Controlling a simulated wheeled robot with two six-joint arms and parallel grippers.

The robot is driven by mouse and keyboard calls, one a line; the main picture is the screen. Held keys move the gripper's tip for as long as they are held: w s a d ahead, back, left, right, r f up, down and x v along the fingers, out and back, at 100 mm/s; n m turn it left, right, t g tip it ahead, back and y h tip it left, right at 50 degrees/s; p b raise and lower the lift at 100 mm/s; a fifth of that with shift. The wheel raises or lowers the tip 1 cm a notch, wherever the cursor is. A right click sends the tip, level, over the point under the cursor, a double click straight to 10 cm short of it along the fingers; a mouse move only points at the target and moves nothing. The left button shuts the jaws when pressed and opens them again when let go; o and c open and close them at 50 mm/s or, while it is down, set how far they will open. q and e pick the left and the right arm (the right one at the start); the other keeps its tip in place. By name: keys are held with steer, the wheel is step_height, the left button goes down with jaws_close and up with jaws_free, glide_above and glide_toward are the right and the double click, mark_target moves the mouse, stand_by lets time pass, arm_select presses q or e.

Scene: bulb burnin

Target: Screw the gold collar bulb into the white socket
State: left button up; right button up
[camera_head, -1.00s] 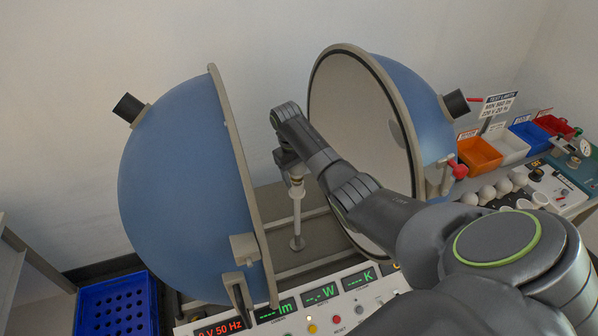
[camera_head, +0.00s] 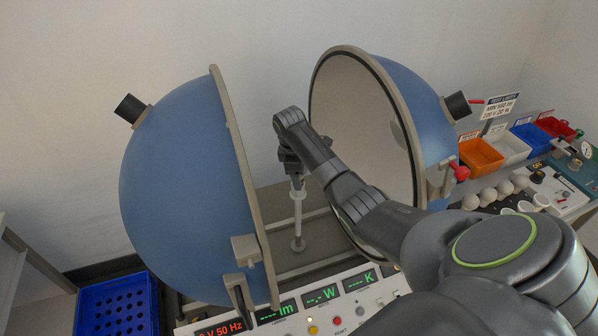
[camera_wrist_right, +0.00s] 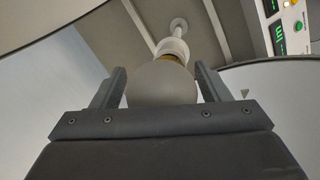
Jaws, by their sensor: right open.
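The bulb (camera_wrist_right: 162,84) shows in the right wrist view as a pale globe with a gold collar (camera_wrist_right: 172,57) at its far end. The collar meets the white socket (camera_wrist_right: 173,46), and how deep it sits in it cannot be told. My right gripper (camera_wrist_right: 160,74) is open, with one finger on each side of the globe and a visible gap at the left finger. In the head view my right gripper (camera_head: 291,166) is over the white socket (camera_head: 297,191) on its upright post, and it hides the bulb. My left gripper is not in view.
Two blue half-spheres (camera_head: 180,190) stand open either side of the post; the right one's pale inner face (camera_head: 350,115) is close to my right arm. A control panel (camera_head: 330,310) lies in front. Several white bulbs (camera_head: 488,196) and coloured bins (camera_head: 480,155) are at right.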

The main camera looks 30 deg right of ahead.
steer(key=n, duration=0.3)
steer(key=n+t, duration=0.1)
steer(key=n, duration=0.2)
steer(key=shift+w+n+y, duration=0.2)
steer(key=shift+n+y, duration=0.2)
steer(key=n, duration=0.5)
steer(key=shift+w+n+y, duration=0.2)
steer(key=shift+n+y, duration=0.2)
steer(key=shift+s+d+r, duration=0.1)
steer(key=shift+r, duration=0.05)
steer(key=c, duration=0.9)
steer(key=shift+o, duration=0.2)
steer(key=m, duration=0.6)
steer(key=shift+h, duration=0.4)
steer(key=m, duration=0.5)
steer(key=shift+s+a+m+g+h, duration=0.2)
steer(key=shift+m+g+h, duration=0.1)
steer(key=shift+m, duration=0.1)
steer(key=m+g, duration=0.1)
steer(key=m, duration=0.4)
steer(key=shift+a, duration=0.15)
steer(key=m, duration=0.4)
steer(key=m+g, duration=0.1)
steer(key=m, duration=0.1)
steer(key=shift+s+f, duration=0.2)
steer(key=shift+s, duration=0.1)
